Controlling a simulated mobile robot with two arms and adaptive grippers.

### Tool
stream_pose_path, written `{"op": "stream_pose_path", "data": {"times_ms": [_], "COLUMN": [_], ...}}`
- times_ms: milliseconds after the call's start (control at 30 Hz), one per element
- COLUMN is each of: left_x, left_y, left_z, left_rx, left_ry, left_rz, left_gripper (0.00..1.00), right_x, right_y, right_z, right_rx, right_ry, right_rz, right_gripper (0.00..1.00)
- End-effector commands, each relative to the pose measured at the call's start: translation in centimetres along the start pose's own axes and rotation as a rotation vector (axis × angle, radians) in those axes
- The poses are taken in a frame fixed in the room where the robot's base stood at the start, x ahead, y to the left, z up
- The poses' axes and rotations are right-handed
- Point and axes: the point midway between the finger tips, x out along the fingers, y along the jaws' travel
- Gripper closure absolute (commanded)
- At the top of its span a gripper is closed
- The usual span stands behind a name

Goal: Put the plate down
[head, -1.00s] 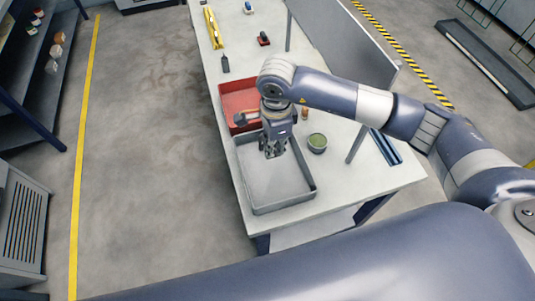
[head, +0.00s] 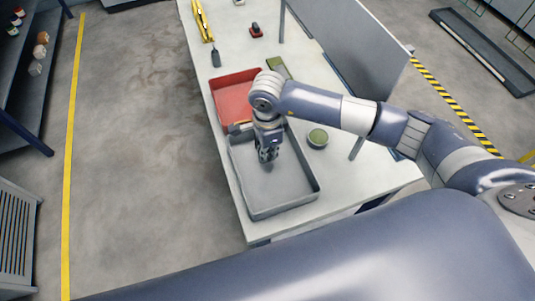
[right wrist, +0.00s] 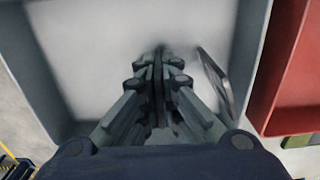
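My right gripper (head: 268,153) points down over the grey tray (head: 288,207) on the white bench. In the right wrist view its fingers (right wrist: 158,70) are drawn together at the middle, with only a thin dark strip between them. A thin flat metal piece (right wrist: 215,82), which may be the plate, shows tilted just right of the fingers and apart from their tips. It is partly covered at its lower end. I cannot tell whether it touches the tray floor. No plate can be made out in the head view. My left gripper is out of view.
A red tray (head: 232,91) adjoins the grey tray. A green-topped round pot (head: 317,138) stands to the right. A grey upright panel (head: 360,65) runs along the bench's right side. The near part of the grey tray is empty.

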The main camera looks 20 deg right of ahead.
Motion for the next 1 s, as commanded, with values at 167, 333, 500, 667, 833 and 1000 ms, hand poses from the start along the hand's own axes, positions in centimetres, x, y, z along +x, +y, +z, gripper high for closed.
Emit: {"op": "stream_pose_path", "data": {"times_ms": [167,333,500,667,833,1000], "left_x": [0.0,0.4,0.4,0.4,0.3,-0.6], "left_y": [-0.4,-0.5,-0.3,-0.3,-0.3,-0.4], "left_z": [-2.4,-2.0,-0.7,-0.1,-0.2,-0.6], "left_rx": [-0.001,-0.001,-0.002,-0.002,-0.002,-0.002], "left_ry": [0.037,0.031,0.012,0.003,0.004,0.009], "left_rz": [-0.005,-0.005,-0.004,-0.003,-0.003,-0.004], "left_gripper": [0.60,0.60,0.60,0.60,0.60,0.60], "right_x": [0.1,0.4,0.4,0.4,0.4,-1.0], "right_y": [-0.1,-0.1,0.0,0.0,0.0,-0.4], "right_z": [0.0,0.0,0.0,0.0,0.0,-0.2], "right_rx": [0.000,0.000,0.000,0.000,0.000,0.003], "right_ry": [-0.001,0.000,0.000,0.000,0.000,0.000], "right_rz": [-0.003,-0.002,-0.001,-0.001,-0.001,-0.003], "right_gripper": [1.00,1.00,0.75,0.75,0.75,0.75]}}
